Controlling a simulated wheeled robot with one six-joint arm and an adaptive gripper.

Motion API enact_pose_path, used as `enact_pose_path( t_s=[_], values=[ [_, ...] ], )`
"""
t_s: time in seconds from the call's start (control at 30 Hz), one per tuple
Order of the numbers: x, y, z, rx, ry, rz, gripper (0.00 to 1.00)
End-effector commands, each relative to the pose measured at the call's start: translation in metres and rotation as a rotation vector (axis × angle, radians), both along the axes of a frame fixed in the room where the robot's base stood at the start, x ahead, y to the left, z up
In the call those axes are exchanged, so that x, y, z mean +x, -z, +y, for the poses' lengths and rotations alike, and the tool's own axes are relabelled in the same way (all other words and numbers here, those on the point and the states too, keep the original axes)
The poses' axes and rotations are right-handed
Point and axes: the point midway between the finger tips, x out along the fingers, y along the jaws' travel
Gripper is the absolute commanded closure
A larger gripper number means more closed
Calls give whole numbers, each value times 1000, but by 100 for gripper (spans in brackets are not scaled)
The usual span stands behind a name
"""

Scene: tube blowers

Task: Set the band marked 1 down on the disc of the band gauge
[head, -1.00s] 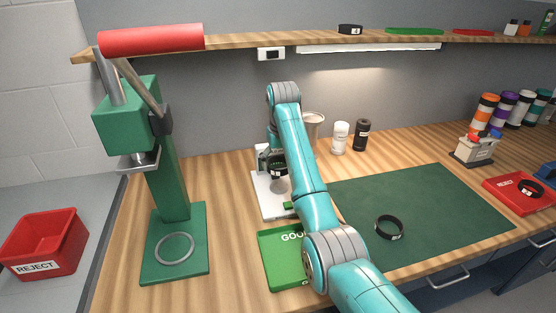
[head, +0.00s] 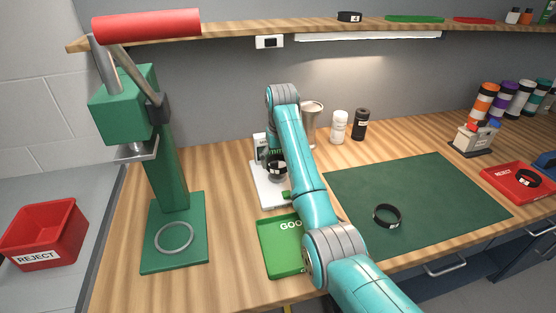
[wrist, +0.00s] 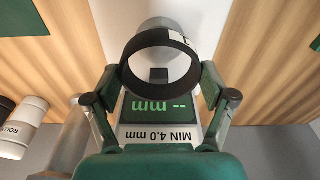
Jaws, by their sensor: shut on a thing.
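My gripper (head: 276,160) is shut on a black band (wrist: 126,68), partly hidden by my arm in the head view. In the wrist view my two fingertips (wrist: 160,74) press its opposite sides. A white label shows at the band's edge, its number not readable. The band gauge (head: 268,196) has a white base, and its display reads "-- mm" above "MIN 4.0 mm" in the wrist view (wrist: 160,134). A pale round part, seemingly the gauge's disc (wrist: 160,28), shows behind and through the band. Whether the band touches it I cannot tell.
A green GOOD tray (head: 272,262) lies in front of the gauge. A green press (head: 170,185) stands left. Another black band (head: 388,216) lies on the green mat (head: 440,190). A red tray (head: 500,180) at right holds one too.

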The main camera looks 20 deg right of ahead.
Motion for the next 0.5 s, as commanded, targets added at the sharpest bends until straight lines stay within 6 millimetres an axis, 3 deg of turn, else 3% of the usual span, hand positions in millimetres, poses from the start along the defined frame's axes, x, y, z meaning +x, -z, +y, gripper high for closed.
enact_pose_path(
  t_s=[0.5],
  values=[
    [0, 4, 0, 0, 0, 0, 49]
  ],
)
